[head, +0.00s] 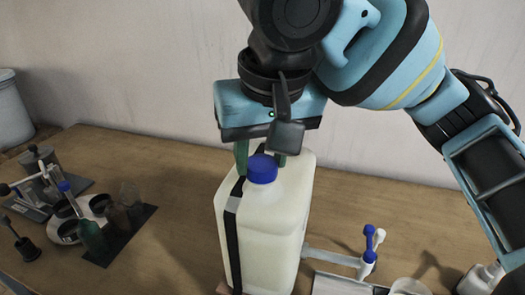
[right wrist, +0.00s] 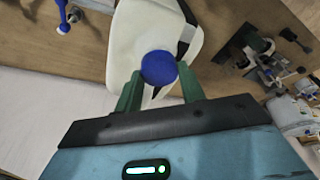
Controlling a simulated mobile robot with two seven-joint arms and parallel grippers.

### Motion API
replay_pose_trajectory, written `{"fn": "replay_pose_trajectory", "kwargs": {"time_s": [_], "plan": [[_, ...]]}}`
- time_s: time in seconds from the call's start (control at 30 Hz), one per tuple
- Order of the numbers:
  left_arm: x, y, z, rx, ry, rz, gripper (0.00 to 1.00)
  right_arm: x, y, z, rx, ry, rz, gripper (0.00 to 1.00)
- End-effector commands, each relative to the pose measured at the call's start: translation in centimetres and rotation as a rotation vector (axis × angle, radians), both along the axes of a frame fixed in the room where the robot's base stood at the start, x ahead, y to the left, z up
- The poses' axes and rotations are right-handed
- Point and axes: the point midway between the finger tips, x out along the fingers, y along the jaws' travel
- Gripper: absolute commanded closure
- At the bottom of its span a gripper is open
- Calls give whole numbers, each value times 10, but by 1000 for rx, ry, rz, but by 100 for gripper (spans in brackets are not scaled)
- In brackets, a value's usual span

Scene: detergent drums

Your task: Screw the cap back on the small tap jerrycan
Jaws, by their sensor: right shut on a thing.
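The jerrycan (head: 270,230) is a cream-white container with a black strap (head: 232,235), standing upright on the bench in the middle of the head view. It also shows in the right wrist view (right wrist: 146,30). A blue cap (head: 262,169) is at its top; it also shows in the right wrist view (right wrist: 158,68). I cannot tell how far the cap is threaded. My right gripper (head: 262,156) points down over the jerrycan's top. Its green fingers (right wrist: 158,82) stand either side of the cap and are shut on it. My left gripper is not in view.
A tap with a blue handle (head: 369,240) stands right of the jerrycan, near a pale pipe (head: 332,257). Bottles and dark cups on a dark mat (head: 120,240) are at the left. A white drum (head: 10,110) is at the far left. The bench between is clear.

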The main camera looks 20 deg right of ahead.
Motion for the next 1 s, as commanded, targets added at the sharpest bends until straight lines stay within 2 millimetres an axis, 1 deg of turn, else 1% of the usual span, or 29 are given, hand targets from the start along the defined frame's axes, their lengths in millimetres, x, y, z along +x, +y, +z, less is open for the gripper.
{"fn": "replay_pose_trajectory", "kwargs": {"time_s": [0.03,0.13,0.4,0.5,0.63,0.83,0.87,0.93,1.0], "plan": [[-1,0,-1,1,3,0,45,-1,1,-4,-4,11,-1,86],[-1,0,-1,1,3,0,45,0,1,-4,-5,9,-56,86],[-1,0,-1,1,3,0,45,0,2,-4,-7,8,-362,86],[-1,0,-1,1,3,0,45,0,2,-4,-7,9,-448,86],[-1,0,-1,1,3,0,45,0,3,-5,-7,10,-496,86],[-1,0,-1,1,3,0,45,0,3,-5,-6,11,-496,86],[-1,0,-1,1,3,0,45,0,3,-5,-6,10,-496,57],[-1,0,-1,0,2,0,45,0,3,-4,-5,9,-496,48],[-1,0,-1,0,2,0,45,0,3,-4,-4,7,-496,48]]}}
